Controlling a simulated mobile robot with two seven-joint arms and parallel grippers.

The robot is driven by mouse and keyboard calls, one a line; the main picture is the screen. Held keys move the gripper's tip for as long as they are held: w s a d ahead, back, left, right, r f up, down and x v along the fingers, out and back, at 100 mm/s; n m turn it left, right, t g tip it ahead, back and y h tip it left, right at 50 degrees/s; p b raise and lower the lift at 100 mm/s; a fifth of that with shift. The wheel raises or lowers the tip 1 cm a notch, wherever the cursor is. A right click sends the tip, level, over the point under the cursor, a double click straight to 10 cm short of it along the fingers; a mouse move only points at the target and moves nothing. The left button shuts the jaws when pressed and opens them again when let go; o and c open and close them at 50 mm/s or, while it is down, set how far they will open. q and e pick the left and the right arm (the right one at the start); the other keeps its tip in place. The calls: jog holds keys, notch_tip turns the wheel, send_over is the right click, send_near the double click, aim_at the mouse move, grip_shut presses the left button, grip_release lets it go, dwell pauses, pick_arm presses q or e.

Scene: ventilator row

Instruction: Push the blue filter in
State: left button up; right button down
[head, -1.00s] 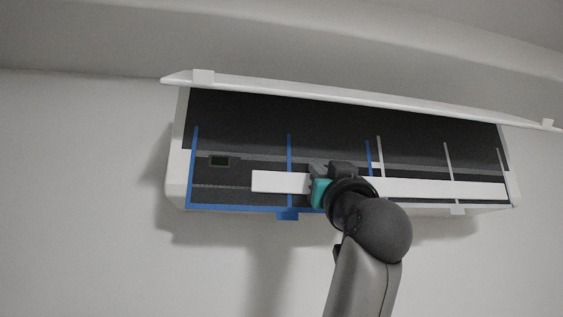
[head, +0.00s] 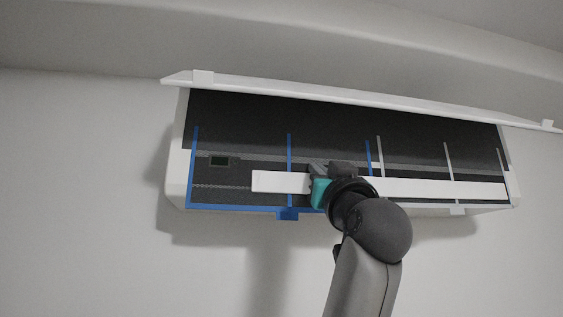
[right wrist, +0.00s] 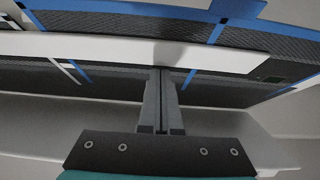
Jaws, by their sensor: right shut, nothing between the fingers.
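The blue filter (head: 289,160) is the blue-framed mesh panel in the left part of the open wall unit. Its bottom edge and blue tab (head: 287,214) show along the unit's lower front. In the right wrist view its blue frame (right wrist: 217,33) shows at the top, beyond a white bar. My right gripper (head: 318,172) is in front of the unit, near the filter's right part, and hides some of it. In the right wrist view its fingers (right wrist: 162,75) are together and empty, close to the white bar; contact cannot be told. My left gripper is out of view.
The raised white cover (head: 350,102) juts out above the opening. A white bar (head: 280,182) crosses the front of the unit. A white-framed filter (head: 448,160) fills the right part. A small dark display (head: 220,161) sits at left. The wall below is bare.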

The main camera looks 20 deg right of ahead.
aim_at(311, 138)
jog(key=shift+w, duration=0.3)
dwell(0.9)
jog(key=shift+w+r, duration=0.1)
jog(key=shift+r, duration=2.9)
jog(key=shift+s+f+b, duration=0.1)
jog(key=shift+s+b, duration=0.25)
jog(key=shift+s, duration=0.25)
jog(key=shift+f+b, duration=2.7)
jog(key=shift+f, duration=0.2)
